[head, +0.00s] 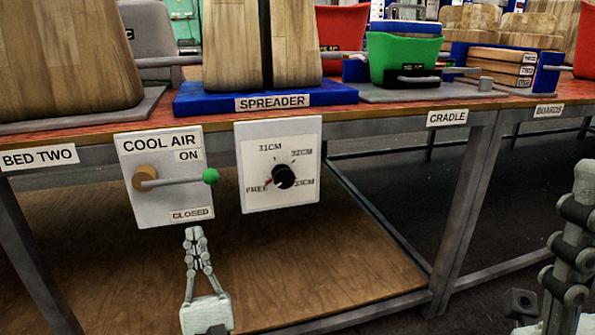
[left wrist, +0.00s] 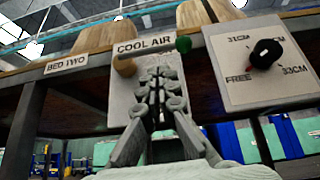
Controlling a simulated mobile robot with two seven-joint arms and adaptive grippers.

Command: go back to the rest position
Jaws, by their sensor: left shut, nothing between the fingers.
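My left gripper (head: 194,234) points up with its fingers together and empty, just below the COOL AIR panel in the head view. The left wrist view shows the same closed fingers (left wrist: 160,75) in front of that panel. The white COOL AIR panel (head: 150,205) hangs from the table's front edge. Its lever (head: 180,181) runs from a tan hub to a green knob on the right, about level, between the ON and CLOSED labels. My fingertips look apart from the lever. Part of my right gripper (head: 578,205) shows at the right edge, cut off by the frame.
A dial panel (head: 255,195) marked FREE to 33CM hangs beside COOL AIR. Above, the red tabletop (head: 390,108) carries wooden blocks on a blue SPREADER base (head: 195,103), a green bin (head: 400,55) and stacked boards (head: 500,65). A wooden lower shelf (head: 330,265) lies beneath.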

